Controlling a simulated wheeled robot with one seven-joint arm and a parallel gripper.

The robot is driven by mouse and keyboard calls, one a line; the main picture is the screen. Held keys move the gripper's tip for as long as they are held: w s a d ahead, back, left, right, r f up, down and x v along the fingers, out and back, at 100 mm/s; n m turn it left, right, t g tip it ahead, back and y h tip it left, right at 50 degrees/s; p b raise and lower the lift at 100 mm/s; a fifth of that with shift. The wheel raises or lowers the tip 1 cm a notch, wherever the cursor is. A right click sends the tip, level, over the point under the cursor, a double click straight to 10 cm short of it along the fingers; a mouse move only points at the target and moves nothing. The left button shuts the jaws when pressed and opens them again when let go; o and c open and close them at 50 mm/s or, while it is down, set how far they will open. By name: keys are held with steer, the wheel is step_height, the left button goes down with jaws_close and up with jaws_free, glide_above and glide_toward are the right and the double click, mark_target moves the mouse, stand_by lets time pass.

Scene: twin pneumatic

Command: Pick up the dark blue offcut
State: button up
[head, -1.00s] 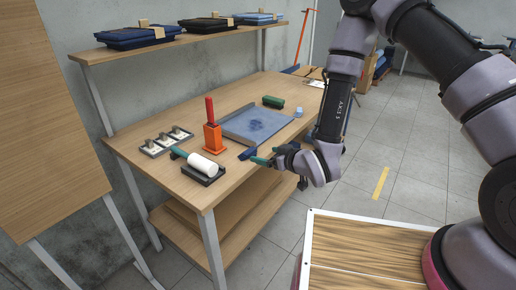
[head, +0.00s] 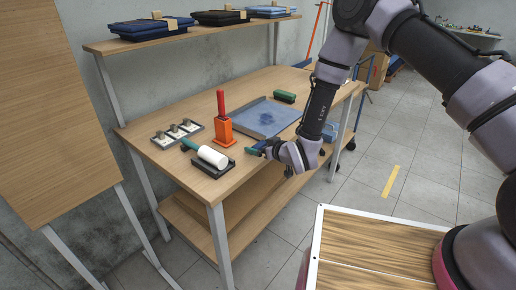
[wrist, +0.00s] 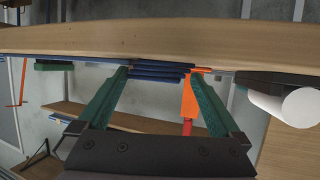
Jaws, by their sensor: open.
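The dark blue offcut (head: 257,146) lies at the front edge of the table (head: 235,175), mostly hidden by my gripper (head: 262,150) in the head view. In the wrist view, which is upside down, dark blue layers (wrist: 160,71) show between the tips of my gripper (wrist: 161,80). The green fingers are spread apart, one on each side of the blue layers. I cannot tell whether either finger touches them.
A blue-grey tray (head: 268,117) lies behind my gripper. To its left stand an orange holder with a red handle (head: 221,115) and a white roller (head: 212,157). A green brush (head: 285,97) is at the back. Folded stacks (head: 220,17) lie on the shelf above.

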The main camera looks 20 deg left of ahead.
steer(key=c, duration=1)
steer(key=shift+r, duration=0.1)
